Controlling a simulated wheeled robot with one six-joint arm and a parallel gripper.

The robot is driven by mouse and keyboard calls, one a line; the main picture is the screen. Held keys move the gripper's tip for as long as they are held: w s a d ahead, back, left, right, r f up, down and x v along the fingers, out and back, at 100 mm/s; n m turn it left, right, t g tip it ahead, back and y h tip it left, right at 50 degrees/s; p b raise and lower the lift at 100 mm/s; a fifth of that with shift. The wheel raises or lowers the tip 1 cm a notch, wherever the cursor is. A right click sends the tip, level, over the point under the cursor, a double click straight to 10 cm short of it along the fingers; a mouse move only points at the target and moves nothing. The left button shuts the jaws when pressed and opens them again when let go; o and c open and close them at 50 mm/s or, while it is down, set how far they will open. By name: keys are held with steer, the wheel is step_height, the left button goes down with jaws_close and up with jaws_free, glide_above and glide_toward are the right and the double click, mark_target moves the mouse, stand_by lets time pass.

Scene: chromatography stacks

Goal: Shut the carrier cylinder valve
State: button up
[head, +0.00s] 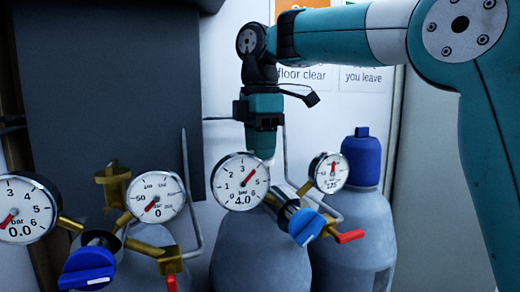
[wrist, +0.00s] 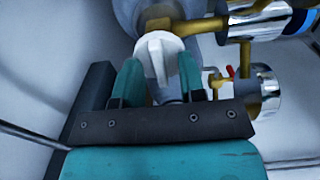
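A white valve knob (wrist: 160,52) with a raised grip bar sits on a brass fitting at the top of a cylinder in the wrist view. My gripper (wrist: 159,75) is open, with its two teal fingers apart on either side of the knob's grip bar. Gaps show between bar and fingers. In the head view my gripper (head: 262,150) points down behind the middle pressure gauge (head: 240,181), which reads about 4. That gauge hides most of the knob and the fingertips. The grey cylinder (head: 240,250) stands below.
A left regulator has two gauges near zero, a blue knob (head: 88,268) and a brass valve (head: 113,184). The middle regulator has a blue knob (head: 306,226), a red lever (head: 350,236) and a small gauge (head: 329,172). A blue-capped cylinder (head: 361,158) stands right. Thin pipes run close beside my gripper.

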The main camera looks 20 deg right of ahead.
jaws_close()
steer(key=shift+m, duration=0.4)
steer(key=m, duration=1.3)
steer(key=shift+m, duration=2)
